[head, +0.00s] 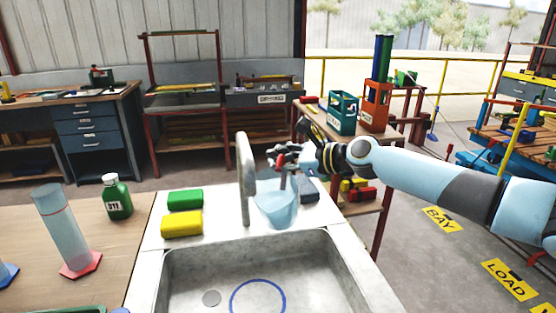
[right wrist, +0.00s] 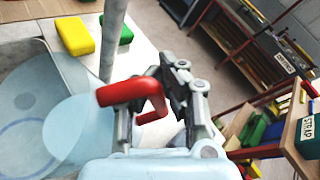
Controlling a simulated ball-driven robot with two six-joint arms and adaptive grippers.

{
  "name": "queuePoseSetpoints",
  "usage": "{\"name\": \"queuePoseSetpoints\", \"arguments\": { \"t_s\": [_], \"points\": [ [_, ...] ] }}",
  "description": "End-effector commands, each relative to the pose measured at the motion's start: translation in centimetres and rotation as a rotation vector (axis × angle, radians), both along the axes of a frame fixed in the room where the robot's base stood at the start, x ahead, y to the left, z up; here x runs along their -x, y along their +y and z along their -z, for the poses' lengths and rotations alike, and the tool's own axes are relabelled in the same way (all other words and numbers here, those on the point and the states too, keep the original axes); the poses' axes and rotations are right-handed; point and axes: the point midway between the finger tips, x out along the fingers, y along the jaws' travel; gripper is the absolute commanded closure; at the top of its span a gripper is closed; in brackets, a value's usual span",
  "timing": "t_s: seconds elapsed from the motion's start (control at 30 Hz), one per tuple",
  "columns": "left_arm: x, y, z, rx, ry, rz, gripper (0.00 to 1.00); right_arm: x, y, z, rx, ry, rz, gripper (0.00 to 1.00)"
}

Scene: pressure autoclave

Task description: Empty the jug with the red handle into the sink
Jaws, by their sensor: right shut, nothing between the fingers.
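The jug is pale blue and see-through (head: 277,210), at the sink's back rim beside the tap. Whether it rests on the rim or is raised is unclear. Its red handle (right wrist: 133,92) shows large in the right wrist view, with the jug's body (right wrist: 75,125) to its left. My right gripper (head: 282,160) is at the handle, its fingers shut with nothing between them. Whether the fingers touch the handle is unclear. The grey sink (head: 330,265) lies in front, with a blue ring and a drain on its floor. My left gripper is not in view.
The grey tap (head: 245,175) rises close left of the jug. A green block (head: 185,199) and a yellow block (head: 182,224) lie left of it. A green bottle (head: 117,198) and a tall cylinder on a red base (head: 68,230) stand on the left table. The basin looks clear.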

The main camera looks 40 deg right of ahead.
Motion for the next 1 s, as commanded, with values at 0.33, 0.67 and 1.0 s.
{"name": "queuePoseSetpoints", "arguments": {
  "t_s": [0.33,0.67,1.0],
  "points": [
    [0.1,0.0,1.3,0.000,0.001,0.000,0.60,0.6,0.9,-0.8,0.156,-0.126,-0.001,1.00],
    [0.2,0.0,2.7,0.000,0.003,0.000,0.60,1.3,1.7,-1.1,0.264,-0.213,0.000,1.00],
    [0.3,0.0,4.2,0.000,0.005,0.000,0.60,1.9,2.4,-1.1,0.350,-0.282,0.000,1.00]
  ]
}}
